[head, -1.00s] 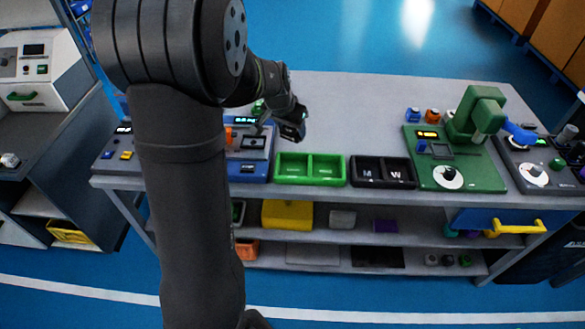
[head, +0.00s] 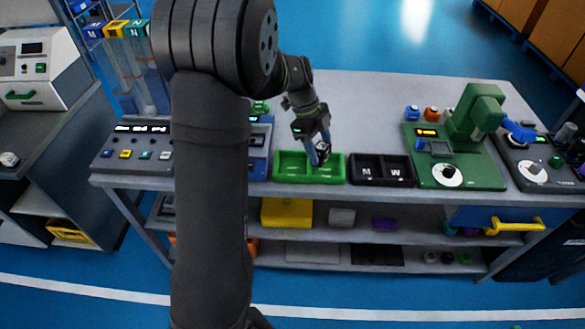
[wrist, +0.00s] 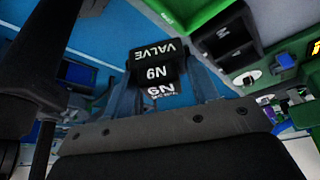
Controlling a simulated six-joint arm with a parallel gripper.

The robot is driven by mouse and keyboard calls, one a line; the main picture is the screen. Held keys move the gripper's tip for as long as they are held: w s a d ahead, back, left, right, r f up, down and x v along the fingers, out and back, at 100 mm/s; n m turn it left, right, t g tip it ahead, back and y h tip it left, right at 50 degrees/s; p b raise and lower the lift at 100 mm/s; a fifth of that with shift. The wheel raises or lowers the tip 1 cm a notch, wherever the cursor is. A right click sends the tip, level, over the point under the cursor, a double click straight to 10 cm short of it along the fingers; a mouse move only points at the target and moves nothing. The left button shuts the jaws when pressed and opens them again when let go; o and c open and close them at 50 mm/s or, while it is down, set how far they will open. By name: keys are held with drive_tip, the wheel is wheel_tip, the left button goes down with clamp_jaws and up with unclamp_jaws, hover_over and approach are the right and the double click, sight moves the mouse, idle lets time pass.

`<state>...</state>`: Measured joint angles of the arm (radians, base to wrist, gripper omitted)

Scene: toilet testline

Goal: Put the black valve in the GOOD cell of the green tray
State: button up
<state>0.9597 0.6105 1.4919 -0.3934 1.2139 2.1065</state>
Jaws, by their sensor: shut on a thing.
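The black valve (head: 323,149) is between the fingers of my gripper (head: 318,153), which points down over the right cell of the green tray (head: 308,182). I cannot tell whether the valve touches the tray floor.
A black two-cell tray (head: 382,184) marked M and W stands just right of the green tray. A green press station (head: 468,178) is farther right. A blue and grey console (head: 258,165) is on the left.

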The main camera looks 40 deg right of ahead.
drive_tip(key=shift+s+d+r+m+y, duration=0.1)
drive_tip(key=shift+s+m+y, duration=0.5)
drive_tip(key=shift+m, duration=0.8)
drive_tip(key=w+f, duration=0.2)
drive_tip(key=w, duration=0.1)
drive_tip(key=w+a+f, duration=0.1)
drive_tip(key=w+f, duration=0.1)
drive_tip(key=w, duration=0.2)
drive_tip(key=w+f, duration=0.2)
drive_tip(key=w, duration=0.2)
drive_tip(key=shift+a+f, duration=0.25)
drive_tip(key=shift+f, duration=2.2)
drive_tip(key=shift+f, duration=0.2)
drive_tip(key=o, duration=0.8)
drive_tip(key=shift+c, duration=0.2)
drive_tip(key=shift+r, duration=0.1)
